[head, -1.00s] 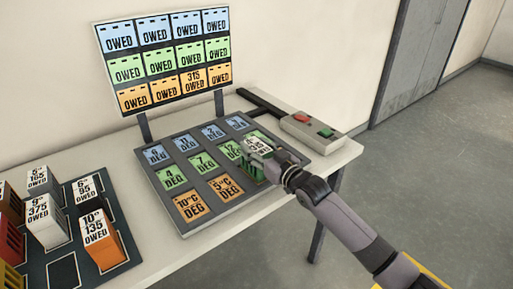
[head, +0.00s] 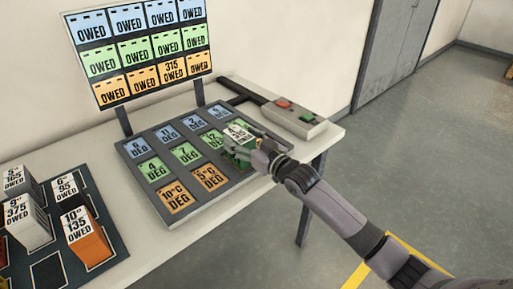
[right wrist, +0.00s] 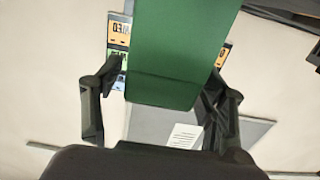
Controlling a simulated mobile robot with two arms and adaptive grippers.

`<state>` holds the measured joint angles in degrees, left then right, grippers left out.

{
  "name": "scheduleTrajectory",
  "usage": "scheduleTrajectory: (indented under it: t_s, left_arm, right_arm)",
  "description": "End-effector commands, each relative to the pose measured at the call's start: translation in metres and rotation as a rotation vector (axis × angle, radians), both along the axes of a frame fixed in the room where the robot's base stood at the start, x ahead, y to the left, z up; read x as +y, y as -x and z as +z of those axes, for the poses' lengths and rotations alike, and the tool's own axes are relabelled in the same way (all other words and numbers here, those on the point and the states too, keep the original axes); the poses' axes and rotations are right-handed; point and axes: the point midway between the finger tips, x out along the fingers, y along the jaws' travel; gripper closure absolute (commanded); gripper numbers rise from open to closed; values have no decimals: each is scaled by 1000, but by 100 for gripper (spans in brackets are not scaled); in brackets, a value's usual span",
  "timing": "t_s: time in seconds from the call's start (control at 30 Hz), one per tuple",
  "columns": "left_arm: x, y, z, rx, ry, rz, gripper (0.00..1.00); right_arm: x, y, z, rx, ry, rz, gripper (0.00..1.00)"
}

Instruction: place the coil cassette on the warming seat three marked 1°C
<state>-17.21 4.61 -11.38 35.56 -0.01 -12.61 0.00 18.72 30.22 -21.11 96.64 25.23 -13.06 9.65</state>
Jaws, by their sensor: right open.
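The coil cassette (head: 239,131) has a white label top reading 315 and green sides. It stands upright at the front right of the warming board (head: 160,216), over the orange row's third position. The seat mark beneath it is hidden, and I cannot tell whether it rests fully in the seat. My right gripper (head: 259,156) is beside the cassette on its right. In the right wrist view the cassette's green face (right wrist: 182,55) lies between the two parted fingers (right wrist: 165,85), with a gap at the left finger. My left gripper is out of view.
A rack (head: 103,277) at the left holds several cassettes, among them an orange one (head: 87,245). A sign (head: 140,55) reading OWED stands behind the board. The table front (head: 145,245) is clear.

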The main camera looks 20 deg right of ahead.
Motion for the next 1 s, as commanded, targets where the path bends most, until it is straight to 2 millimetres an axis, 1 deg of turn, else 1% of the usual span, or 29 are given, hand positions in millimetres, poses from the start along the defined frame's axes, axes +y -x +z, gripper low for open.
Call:
scheduleTrajectory:
  t_s: [0.03, 0.2, 0.3, 0.43, 0.5, 0.63, 1.0]
  left_arm:
    - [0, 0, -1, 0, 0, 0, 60]
    - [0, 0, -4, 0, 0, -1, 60]
    - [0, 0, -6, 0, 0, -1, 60]
    - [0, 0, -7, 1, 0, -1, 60]
    - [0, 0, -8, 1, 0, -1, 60]
    - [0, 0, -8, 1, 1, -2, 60]
    - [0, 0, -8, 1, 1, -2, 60]
  right_arm:
    - [-4, 11, -2, 1, 3, 1, 34]
    - [-17, 47, -2, 1, 3, 1, 34]
    - [-24, 66, -2, 1, 3, 1, 34]
    - [-30, 84, -1, 1, 1, 1, 34]
    - [-33, 90, -1, 0, 0, 0, 34]
    - [-35, 96, 0, -1, 1, 1, 34]
    - [-35, 96, 1, -1, 1, 1, 34]
